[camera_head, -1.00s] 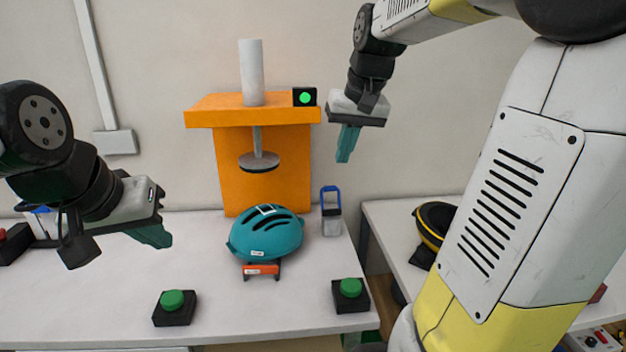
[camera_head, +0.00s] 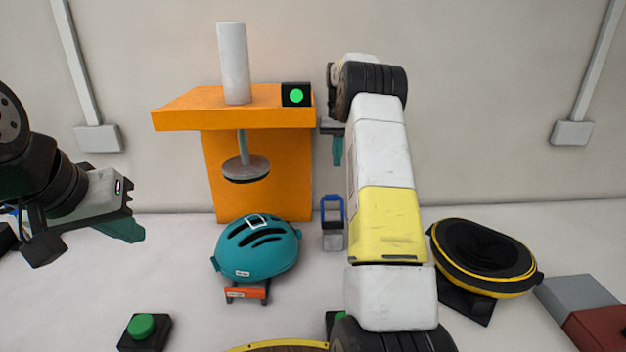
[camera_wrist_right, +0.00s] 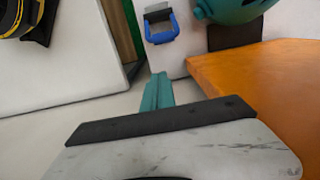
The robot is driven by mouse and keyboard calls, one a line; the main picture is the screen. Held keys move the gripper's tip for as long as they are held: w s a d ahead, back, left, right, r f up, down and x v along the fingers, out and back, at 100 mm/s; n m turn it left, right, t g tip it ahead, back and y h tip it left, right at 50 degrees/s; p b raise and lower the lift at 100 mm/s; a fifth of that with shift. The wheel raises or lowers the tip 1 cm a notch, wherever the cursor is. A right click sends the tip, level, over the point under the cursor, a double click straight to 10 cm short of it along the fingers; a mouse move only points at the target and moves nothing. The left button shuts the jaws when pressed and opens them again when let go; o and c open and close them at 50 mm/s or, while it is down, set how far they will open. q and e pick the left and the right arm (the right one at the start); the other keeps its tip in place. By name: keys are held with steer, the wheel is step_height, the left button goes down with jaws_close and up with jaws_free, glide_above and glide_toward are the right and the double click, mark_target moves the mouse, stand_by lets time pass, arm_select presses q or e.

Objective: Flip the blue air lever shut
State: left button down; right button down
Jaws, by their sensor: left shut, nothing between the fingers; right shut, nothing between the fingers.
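The blue lever (camera_head: 332,206) is a blue loop standing up on a small grey block (camera_head: 332,239), on the table right of the orange press. In the right wrist view the blue lever (camera_wrist_right: 162,31) shows near the top, beyond the fingertips and apart from them. My right gripper (camera_head: 337,152) is shut and empty, above the lever beside the press's right edge, partly hidden by my own right arm. Its teal fingers (camera_wrist_right: 157,90) are together in the right wrist view. My left gripper (camera_head: 125,230) is shut and empty at the left, over the table.
The orange press (camera_head: 255,165) with its hanging disc stands at the back. A teal helmet (camera_head: 257,247) rests on a small stand before it. A green button (camera_head: 142,327) is at front left. A black-and-yellow round object (camera_head: 482,257) lies at the right.

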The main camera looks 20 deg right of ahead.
steer(key=shift+w+d+f, duration=0.2)
steer(key=shift+w+f, duration=0.4)
steer(key=shift+w, duration=0.15)
steer(key=s+a+f, duration=0.1)
steer(key=s+f, duration=0.3)
steer(key=f, duration=0.4)
steer(key=shift+s+f, duration=0.15)
